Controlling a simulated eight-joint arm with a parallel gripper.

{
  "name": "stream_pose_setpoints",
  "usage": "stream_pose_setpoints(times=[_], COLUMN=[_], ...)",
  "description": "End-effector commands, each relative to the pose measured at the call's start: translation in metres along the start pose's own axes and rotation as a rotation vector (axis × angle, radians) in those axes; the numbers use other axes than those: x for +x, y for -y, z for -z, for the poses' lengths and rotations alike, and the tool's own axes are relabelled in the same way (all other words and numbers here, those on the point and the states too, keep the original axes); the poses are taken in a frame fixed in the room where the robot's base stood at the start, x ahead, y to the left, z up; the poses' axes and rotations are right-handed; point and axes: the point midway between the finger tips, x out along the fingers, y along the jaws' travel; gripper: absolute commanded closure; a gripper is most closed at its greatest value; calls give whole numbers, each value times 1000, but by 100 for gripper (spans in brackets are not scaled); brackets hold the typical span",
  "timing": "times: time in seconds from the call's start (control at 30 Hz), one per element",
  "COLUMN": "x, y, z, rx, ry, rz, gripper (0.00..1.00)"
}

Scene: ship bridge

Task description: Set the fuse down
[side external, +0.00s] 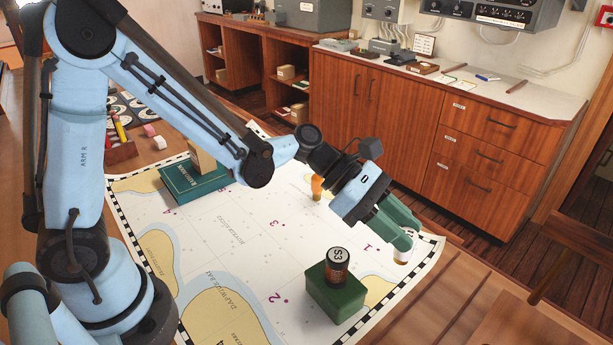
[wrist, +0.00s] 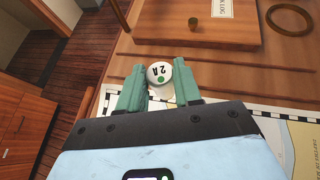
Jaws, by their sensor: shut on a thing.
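My gripper (side external: 403,232) has green fingers and reaches down over the right corner of the white sea chart (side external: 245,245), near the number 1. It is shut on a pale fuse (side external: 402,258), whose lower part shows below the fingers. In the wrist view my gripper (wrist: 160,75) has one finger on each side of the fuse (wrist: 159,71). The fuse's white round end reads 2A and has a green dot. I cannot tell whether its lower end touches the chart.
A dark cylinder marked S3 (side external: 337,262) stands on a green block (side external: 333,293) left of my gripper. An orange peg (side external: 317,186) stands behind. A green book (side external: 195,181) bears a tan block (side external: 203,160). Bare table (side external: 470,290) lies beyond the chart's right edge.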

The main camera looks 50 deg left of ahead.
Motion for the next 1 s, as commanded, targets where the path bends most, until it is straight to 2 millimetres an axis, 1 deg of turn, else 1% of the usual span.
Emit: stream_pose_setpoints(times=[0.03, 0.1, 0.2, 0.33, 0.57, 0.8, 1.0], x=[0, 0, -1, -1, 2, 16, 18], y=[-9, -20, -34, -47, -52, -52, -51], z=[7, 14, 25, 35, 45, 69, 74], rx=[-3, -2, -2, -1, 0, -1, -1], ry=[1, 0, 0, 0, -1, 0, 0], rz=[-4, -3, -3, -2, 0, -1, -1], gripper=[97, 97, 97, 97, 97, 97, 97])
